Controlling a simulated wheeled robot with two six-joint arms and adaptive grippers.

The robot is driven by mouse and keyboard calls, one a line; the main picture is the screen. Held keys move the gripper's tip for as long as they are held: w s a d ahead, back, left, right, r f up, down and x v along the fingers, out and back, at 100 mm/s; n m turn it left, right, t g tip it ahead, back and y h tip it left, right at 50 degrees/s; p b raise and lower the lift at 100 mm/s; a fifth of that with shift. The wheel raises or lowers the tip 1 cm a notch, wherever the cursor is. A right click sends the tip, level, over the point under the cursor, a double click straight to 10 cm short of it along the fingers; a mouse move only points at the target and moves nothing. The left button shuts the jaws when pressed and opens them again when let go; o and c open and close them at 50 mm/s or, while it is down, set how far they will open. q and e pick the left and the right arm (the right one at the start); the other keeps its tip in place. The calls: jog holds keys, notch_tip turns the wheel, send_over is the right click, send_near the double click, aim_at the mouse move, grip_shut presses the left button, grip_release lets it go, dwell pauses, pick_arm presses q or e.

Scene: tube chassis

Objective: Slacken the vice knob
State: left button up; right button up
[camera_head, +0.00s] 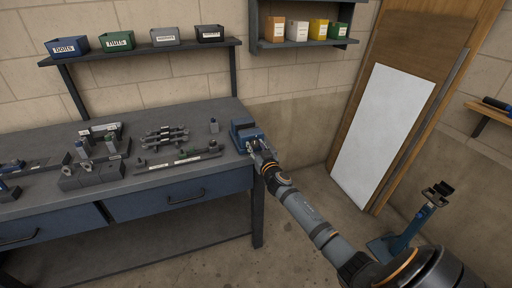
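The blue vice (242,129) sits at the right end of the grey workbench top (215,107). My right arm reaches in from the lower right, and my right gripper (256,147) is at the front side of the vice, very close to it or touching it. The vice knob is too small or hidden behind the gripper to make out. I cannot tell whether the fingers are open or shut on anything. My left gripper is not in view.
Labelled bins (118,41) stand on a shelf above. Boxes stand on a wall shelf (305,42). A blue stand (402,236) is at the lower right.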

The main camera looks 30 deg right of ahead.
jog(key=c, duration=0.4)
